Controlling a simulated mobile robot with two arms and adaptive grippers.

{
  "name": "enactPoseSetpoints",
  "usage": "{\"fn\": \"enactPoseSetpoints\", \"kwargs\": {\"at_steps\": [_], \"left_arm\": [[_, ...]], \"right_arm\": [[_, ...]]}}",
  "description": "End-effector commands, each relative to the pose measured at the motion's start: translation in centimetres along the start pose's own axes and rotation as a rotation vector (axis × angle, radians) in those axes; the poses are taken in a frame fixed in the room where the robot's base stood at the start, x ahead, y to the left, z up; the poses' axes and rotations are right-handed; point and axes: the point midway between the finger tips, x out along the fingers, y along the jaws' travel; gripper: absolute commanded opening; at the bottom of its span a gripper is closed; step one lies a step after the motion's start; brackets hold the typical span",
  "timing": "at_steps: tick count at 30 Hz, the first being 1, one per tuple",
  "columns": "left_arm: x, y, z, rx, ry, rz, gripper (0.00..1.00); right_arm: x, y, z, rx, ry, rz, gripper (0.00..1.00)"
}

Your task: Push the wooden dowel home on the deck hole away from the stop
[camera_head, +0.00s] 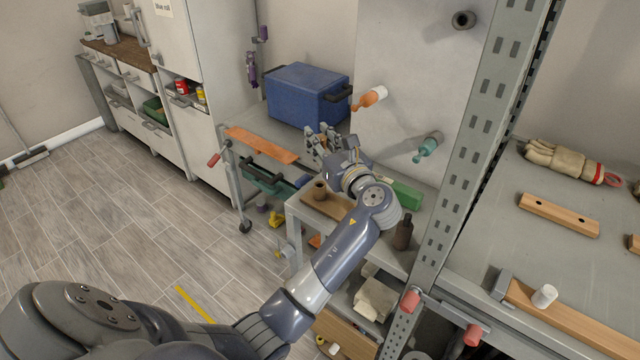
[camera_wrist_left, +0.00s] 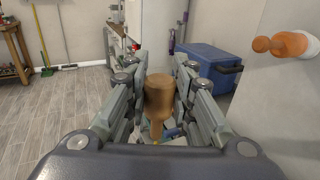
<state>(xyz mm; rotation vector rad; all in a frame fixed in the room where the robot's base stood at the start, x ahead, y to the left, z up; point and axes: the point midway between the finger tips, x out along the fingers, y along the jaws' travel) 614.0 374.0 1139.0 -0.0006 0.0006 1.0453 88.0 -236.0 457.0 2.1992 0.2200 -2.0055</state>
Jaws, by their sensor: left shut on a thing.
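My left gripper (camera_head: 323,137) is raised above the side bench, in front of the grey panel. In the left wrist view its fingers (camera_wrist_left: 158,82) are closed around a brown, wood-coloured piece with a thick body and narrower neck, which I take as the wooden dowel (camera_wrist_left: 158,95). The dowel cannot be made out in the head view. On the grey deck (camera_head: 500,215) at right, a wooden strip (camera_head: 575,326) has a grey metal block (camera_head: 503,282), perhaps the stop, at its left end and a white cylinder (camera_head: 544,296) beside it. I cannot identify the deck hole. My right gripper is out of view.
A two-holed wooden bar (camera_head: 558,214) and a work glove (camera_head: 563,160) lie on the deck. A perforated grey upright (camera_head: 480,130) separates it from the bench. Orange (camera_head: 371,97) and teal (camera_head: 427,146) pieces stick out of the panel. A blue cooler (camera_head: 306,95) stands behind the gripper.

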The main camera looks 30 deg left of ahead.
Motion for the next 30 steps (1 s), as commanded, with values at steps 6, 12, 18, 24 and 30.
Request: {"fn": "enactPoseSetpoints", "kwargs": {"at_steps": [6, 12, 18, 24, 30], "left_arm": [[0.0, 0.1, -2.7, 0.008, 0.0, 0.0, 0.06], [0.0, 0.0, -5.0, 0.004, -0.001, 0.0, 0.06], [0.0, 0.0, -7.8, 0.007, 0.0, -0.001, 0.06], [0.0, 0.0, -9.5, 0.002, -0.001, -0.001, 0.06], [0.0, 0.0, -9.6, 0.0, -0.001, -0.001, 0.06]], "right_arm": [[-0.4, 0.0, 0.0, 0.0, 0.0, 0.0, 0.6], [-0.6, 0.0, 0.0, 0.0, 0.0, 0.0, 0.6], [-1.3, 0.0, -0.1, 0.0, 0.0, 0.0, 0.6], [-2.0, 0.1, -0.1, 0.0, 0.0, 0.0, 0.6], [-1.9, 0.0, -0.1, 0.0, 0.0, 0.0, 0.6]]}}
